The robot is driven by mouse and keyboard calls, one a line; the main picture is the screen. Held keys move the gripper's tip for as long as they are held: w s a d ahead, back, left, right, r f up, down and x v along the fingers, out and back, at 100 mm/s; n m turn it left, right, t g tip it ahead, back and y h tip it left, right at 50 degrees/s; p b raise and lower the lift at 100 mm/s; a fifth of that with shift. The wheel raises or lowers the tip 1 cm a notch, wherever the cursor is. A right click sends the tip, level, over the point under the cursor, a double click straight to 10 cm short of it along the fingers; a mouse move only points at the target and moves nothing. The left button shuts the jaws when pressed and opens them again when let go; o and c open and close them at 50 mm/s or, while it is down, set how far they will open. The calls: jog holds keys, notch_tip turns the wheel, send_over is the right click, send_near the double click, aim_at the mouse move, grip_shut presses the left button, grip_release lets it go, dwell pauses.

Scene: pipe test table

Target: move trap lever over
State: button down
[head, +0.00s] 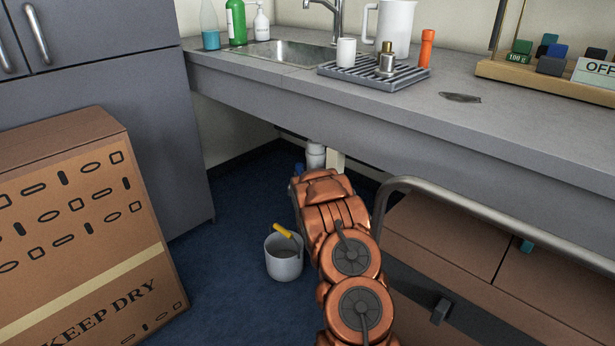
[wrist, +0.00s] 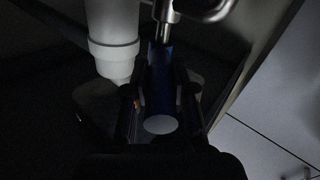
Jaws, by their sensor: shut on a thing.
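The trap lever (wrist: 162,82) is a dark blue handle with a pale round end, seen in the wrist view below a metal fitting (wrist: 165,22). My gripper (wrist: 160,103) has its dark fingers on both sides of the lever and is shut on it. The white trap pipe (wrist: 113,40) hangs just left of the lever. In the head view the white pipe (head: 316,154) shows under the counter, with a small blue part (head: 299,168) beside it. My copper arm hides the gripper there.
The grey counter (head: 300,85) overhangs the work spot. A curved metal rail (head: 470,208) and brown cabinets (head: 445,240) stand right of my arm. A grey bucket (head: 284,262) with a yellow handle is on the blue floor at left, near a large cardboard box (head: 85,240).

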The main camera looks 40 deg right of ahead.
jog(key=shift+r, duration=0.1)
jog(key=c, duration=0.9)
grip_release()
jog(key=shift+c, duration=0.2)
jog(key=v, duration=1.2)
